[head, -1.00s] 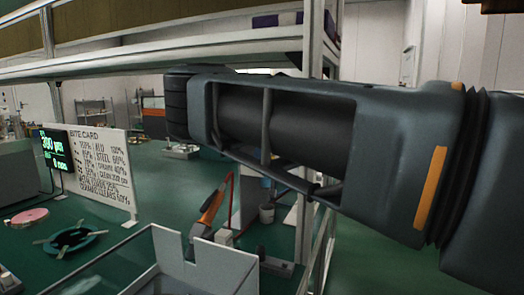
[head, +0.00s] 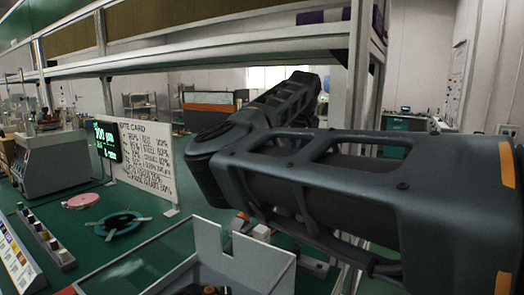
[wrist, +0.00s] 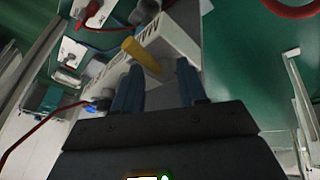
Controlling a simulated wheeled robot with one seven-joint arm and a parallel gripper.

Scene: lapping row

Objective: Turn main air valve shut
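In the wrist view, a yellow lever-like handle (wrist: 142,55) stands out in front of a pale slotted block (wrist: 178,42). It looks like the main air valve's handle, but no label is readable. My gripper (wrist: 158,78) has two blue fingers spread apart. The near end of the yellow handle shows in the gap between them; I cannot tell whether either finger touches it. No valve or gripper fingers can be made out in the head view, where my arm covers the middle and right.
A red hose (wrist: 38,122) runs along the wrist view's left side.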

